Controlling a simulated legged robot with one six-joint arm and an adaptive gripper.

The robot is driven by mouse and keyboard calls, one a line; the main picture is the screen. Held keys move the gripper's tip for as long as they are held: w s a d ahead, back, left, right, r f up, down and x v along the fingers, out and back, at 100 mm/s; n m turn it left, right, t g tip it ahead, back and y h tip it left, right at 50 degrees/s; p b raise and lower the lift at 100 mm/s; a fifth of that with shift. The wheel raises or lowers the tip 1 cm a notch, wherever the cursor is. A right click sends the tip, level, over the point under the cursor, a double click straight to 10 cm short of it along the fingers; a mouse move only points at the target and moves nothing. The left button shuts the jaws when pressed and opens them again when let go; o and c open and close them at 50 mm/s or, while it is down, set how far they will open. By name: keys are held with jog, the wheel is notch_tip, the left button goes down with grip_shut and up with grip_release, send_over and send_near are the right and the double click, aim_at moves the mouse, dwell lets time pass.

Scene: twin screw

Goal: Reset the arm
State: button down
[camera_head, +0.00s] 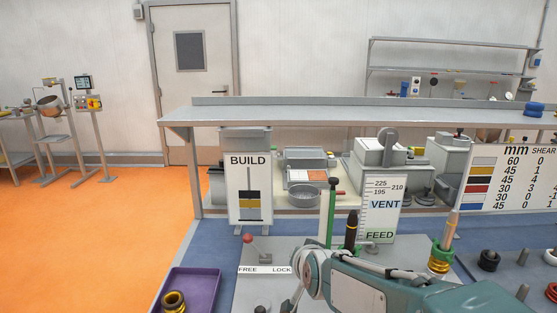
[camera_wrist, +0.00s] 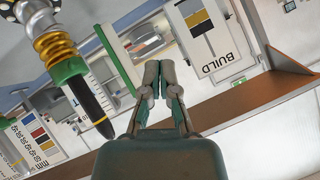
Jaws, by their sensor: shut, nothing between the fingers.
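My arm (camera_head: 365,290) reaches in from the lower right in the head view, its grey-green links above the bench. My gripper (camera_wrist: 160,72) shows in the wrist view, its two fingers together with nothing between them. In the head view I cannot make out the fingertips. A dark pointed tip (camera_head: 351,232) stands just behind the arm. A shaft with gold and green rings (camera_head: 440,257) stands right of it. The wrist view shows a dark-tipped shaft with gold and green rings (camera_wrist: 67,65) left of the gripper, apart from it.
A BUILD sign (camera_head: 248,190), a VENT/FEED gauge board (camera_head: 383,208) and a green post (camera_head: 331,212) stand behind the arm. A red-knobbed lever (camera_head: 250,242) is by the FREE/LOCK plate. Loose rings and pegs lie right.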

jog(key=s+d+n+g+h, duration=0.1)
jog(key=s+d+g, duration=0.1)
jog(key=s, duration=0.6)
jog(key=s+d+n+g+h, duration=0.1)
jog(key=s+d, duration=0.4)
jog(key=s, duration=0.4)
jog(key=s+d+n+g, duration=0.1)
jog(key=s+d, duration=0.3)
jog(key=s, duration=0.4)
jog(key=shift+s+d+f+g+h, duration=0.15)
jog(key=shift+d+f+g+h, duration=0.2)
jog(key=shift+g, duration=0.45)
jog(key=shift+a, duration=0.1)
